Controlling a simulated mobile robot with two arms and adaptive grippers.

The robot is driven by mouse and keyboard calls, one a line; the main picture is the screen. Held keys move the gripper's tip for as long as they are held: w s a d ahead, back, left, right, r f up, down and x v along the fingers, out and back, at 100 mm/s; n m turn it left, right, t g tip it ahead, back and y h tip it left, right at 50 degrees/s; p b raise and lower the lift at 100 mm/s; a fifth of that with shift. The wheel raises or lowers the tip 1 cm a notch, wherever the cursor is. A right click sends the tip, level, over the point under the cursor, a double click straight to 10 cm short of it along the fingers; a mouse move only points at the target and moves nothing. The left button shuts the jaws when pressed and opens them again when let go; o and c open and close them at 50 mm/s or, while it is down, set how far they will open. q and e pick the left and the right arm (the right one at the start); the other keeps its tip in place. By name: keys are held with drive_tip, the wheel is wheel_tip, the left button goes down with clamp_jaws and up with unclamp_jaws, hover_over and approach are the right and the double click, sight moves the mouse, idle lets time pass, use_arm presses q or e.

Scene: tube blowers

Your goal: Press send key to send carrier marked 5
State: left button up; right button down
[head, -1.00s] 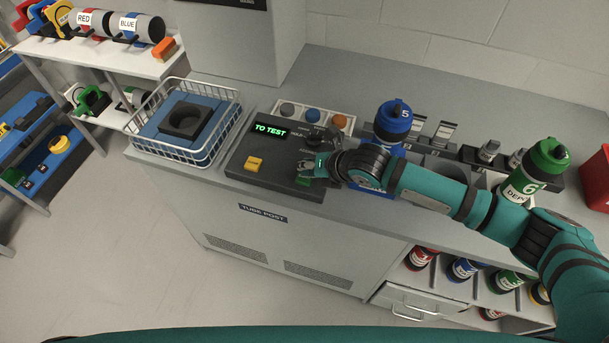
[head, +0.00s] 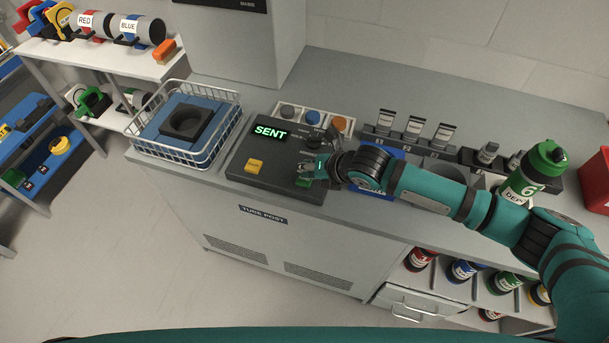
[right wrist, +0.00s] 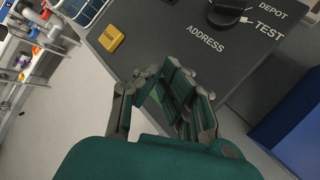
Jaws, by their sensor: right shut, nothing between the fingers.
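The dark control panel (head: 238,163) has a lit display (head: 270,131) reading SENT in green. A yellow key (head: 254,166) sits on its left part; it also shows in the right wrist view (right wrist: 110,38). My right gripper (head: 304,172) is shut and empty, low over the panel's front right part. It also shows in the right wrist view (right wrist: 165,76), where its fingers hide the panel below them. No blue carrier marked 5 shows above the blue dock (head: 372,184). My left gripper is out of view.
A green carrier (head: 537,168) marked 6 stands to the right, behind my right arm. A white wire basket (head: 225,125) with a blue pad is left of the panel. A red bin (head: 597,180) is at the far right. The back of the counter is clear.

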drive_tip(key=shift+r, duration=0.45)
wheel_tip(320, 180, up, 5)
drive_tip(key=p, duration=0.5)
drive_tip(key=shift+r, duration=0.1)
idle(0.6)
